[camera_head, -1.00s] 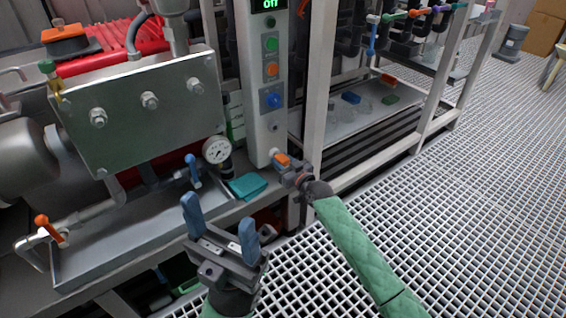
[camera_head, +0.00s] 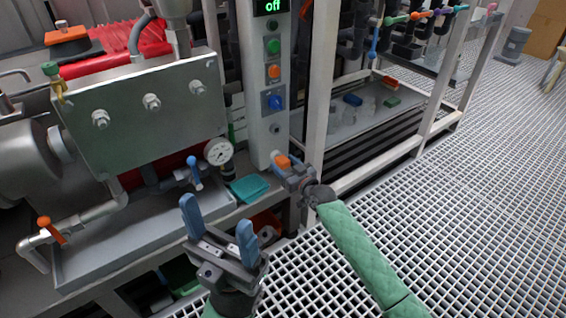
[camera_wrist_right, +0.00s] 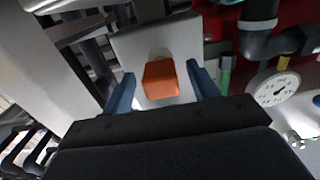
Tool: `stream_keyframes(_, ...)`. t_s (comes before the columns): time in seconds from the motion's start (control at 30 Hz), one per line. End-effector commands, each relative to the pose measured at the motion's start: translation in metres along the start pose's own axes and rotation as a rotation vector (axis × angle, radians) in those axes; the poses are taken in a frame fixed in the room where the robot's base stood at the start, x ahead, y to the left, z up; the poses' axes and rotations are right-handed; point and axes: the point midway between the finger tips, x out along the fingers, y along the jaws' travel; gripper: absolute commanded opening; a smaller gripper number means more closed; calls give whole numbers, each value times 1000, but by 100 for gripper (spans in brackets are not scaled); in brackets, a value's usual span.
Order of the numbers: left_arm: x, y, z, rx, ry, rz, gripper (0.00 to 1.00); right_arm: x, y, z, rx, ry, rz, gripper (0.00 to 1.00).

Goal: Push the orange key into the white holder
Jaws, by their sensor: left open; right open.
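The orange key (camera_head: 283,161) is at the lower front of the pale control column. In the right wrist view the orange key (camera_wrist_right: 160,80) lies between my two blue fingertips, with gaps on both sides. My left gripper (camera_head: 218,222) is open and empty, lower left of the key.
The control column (camera_head: 264,90) carries several buttons and a display reading off. A pressure gauge (camera_head: 218,152), a blue-handled valve (camera_head: 194,172) and a teal tray (camera_head: 247,188) are to the left. A metal frame post (camera_head: 322,90) stands close on the right. Grated floor (camera_head: 460,200) is open beyond.

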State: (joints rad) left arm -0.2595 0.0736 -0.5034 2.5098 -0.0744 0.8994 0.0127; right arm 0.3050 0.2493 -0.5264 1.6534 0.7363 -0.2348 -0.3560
Motion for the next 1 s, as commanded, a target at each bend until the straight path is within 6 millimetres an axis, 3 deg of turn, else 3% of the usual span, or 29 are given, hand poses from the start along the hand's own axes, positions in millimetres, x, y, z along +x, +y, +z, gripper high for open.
stream_keyframes(0.2,14,-2,-1,-4,9,-11,64,-36,0,-2,-2,-1,0,59)
stream_keyframes(0.4,19,-3,-2,-8,20,-20,64,-58,0,-2,0,0,-1,59)
stream_keyframes(1.0,20,-3,-2,-8,25,-26,64,-64,0,0,1,1,0,59)
